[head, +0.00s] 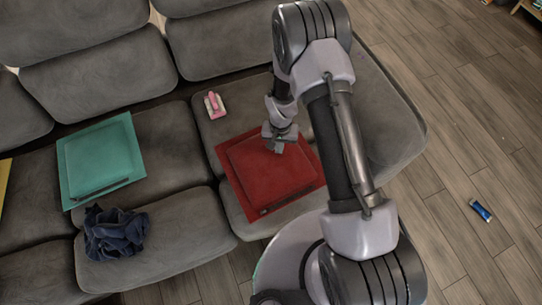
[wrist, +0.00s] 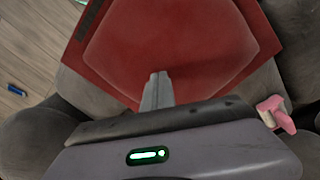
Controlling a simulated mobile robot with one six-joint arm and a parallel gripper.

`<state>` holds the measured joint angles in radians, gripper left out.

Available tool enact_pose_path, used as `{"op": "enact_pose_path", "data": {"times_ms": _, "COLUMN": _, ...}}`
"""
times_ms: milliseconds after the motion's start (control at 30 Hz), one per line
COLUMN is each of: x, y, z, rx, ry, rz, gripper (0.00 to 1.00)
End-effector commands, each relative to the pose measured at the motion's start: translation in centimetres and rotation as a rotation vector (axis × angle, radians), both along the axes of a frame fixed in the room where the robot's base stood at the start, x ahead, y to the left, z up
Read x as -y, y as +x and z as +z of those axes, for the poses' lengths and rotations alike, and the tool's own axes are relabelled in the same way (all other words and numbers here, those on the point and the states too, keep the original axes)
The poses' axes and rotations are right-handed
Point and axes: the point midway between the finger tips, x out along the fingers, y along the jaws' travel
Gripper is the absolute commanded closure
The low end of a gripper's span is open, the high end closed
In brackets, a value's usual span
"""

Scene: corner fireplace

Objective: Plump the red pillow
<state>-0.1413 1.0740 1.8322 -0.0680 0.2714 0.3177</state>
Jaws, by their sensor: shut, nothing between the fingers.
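The red pillow (head: 262,178) lies flat on the right seat of the grey sofa, with a raised square middle and a flat border. It also fills the upper middle of the wrist view (wrist: 180,40). My gripper (head: 277,149) is over the pillow's upper right part in the head view. Its fingers (wrist: 157,78) are shut together and hold nothing, with their tips seen against the pillow's red surface. I cannot tell whether the tips touch it. My arm hides the pillow's right edge in part.
A pink and white object (head: 214,105) lies on the sofa behind the pillow. A teal pillow (head: 100,158) and a crumpled dark blue cloth (head: 114,232) lie to the left. A blue item (head: 480,210) lies on the wooden floor at right, which is otherwise mostly clear.

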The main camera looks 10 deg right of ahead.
Motion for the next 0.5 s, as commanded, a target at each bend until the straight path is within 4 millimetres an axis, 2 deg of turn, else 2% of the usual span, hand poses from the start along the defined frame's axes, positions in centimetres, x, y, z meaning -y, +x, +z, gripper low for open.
{"op": "enact_pose_path", "data": {"times_ms": 267, "x": 0.4, "y": 0.1, "z": 0.3, "rx": 0.000, "ry": 0.000, "rz": 0.002, "gripper": 1.00}}
{"op": "enact_pose_path", "data": {"times_ms": 500, "x": 0.4, "y": 0.1, "z": -0.9, "rx": 0.000, "ry": 0.000, "rz": 0.001, "gripper": 1.00}}
